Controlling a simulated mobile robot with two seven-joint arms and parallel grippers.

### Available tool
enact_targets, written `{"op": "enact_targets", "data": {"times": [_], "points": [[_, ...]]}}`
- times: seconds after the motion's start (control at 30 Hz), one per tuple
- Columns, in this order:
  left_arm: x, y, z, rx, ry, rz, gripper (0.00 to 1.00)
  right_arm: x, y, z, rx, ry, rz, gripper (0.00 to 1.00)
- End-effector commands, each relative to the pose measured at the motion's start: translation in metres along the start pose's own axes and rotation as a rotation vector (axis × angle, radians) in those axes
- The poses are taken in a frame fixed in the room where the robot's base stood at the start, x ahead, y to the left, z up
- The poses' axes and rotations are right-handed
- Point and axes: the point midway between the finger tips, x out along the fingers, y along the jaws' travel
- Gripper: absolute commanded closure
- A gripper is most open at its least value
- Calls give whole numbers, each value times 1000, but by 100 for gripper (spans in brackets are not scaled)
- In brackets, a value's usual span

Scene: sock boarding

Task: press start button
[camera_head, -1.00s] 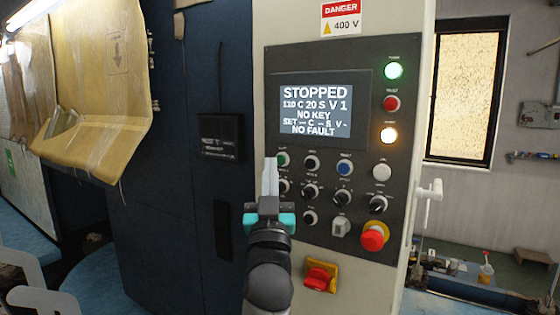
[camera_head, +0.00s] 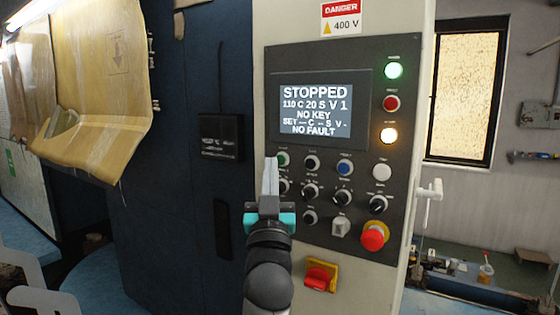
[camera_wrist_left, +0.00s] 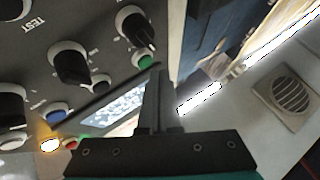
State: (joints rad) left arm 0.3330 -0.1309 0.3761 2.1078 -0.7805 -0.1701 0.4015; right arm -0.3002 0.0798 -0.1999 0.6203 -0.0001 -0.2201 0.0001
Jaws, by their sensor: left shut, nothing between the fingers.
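The green start button (camera_head: 283,159) sits at the upper left of the button rows on the grey control panel (camera_head: 375,60). Its label is too small to read. My left gripper (camera_head: 271,160) is shut and empty, pointing up, with its fingertips just left of the green button. In the left wrist view the green button (camera_wrist_left: 145,62) shows right beside the tips of the shut fingers (camera_wrist_left: 155,75). I cannot tell whether they touch it. The display (camera_head: 315,108) reads STOPPED, NO KEY and NO FAULT. My right gripper is out of view.
Black knobs (camera_head: 311,191), a blue button (camera_head: 344,168) and a white button (camera_head: 382,172) lie right of the fingers. A red emergency stop (camera_head: 373,237) and a red switch on yellow (camera_head: 319,277) sit lower. A dark cabinet (camera_head: 165,130) stands left.

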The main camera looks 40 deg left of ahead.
Motion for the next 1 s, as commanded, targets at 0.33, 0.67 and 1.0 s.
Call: {"op": "enact_targets", "data": {"times": [0.33,0.67,1.0], "points": [[5,4,4,-1,-1,0,100,3,0,0,0,0,0,50],[6,4,4,-1,0,0,100,4,0,0,0,0,0,50],[9,6,6,-1,0,-1,100,6,0,0,0,0,0,50]]}}
